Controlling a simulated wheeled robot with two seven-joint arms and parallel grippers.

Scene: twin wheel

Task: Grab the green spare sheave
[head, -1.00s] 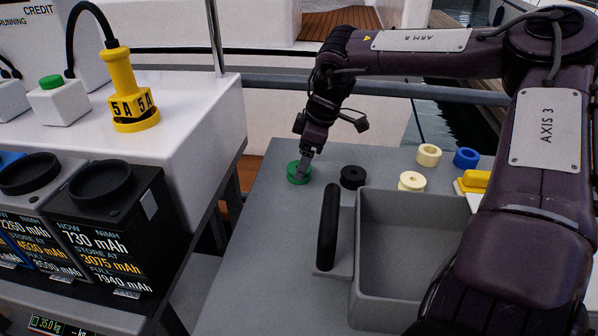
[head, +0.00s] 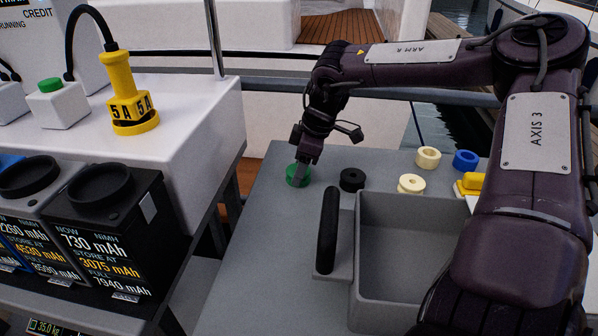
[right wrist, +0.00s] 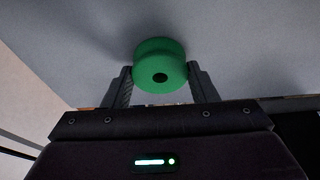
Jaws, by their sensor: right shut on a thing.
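The green spare sheave (head: 292,178) is at the far left part of the grey table, left of a black sheave (head: 352,180). My right gripper (head: 302,172) reaches down onto it from above. In the right wrist view, the green sheave (right wrist: 160,62) sits between the two fingers of the right gripper (right wrist: 160,83), one on each side, with its dark centre hole showing. The gripper is shut on it. I cannot tell whether the sheave touches the table or is slightly above it. My left gripper is not in view.
A grey tray (head: 405,205) with a black handle (head: 328,230) stands in front of the sheaves. Two cream rings (head: 428,153) (head: 411,180), a blue ring (head: 466,156) and a yellow item (head: 473,183) are to the right. A white counter with battery packs (head: 105,235) is at left.

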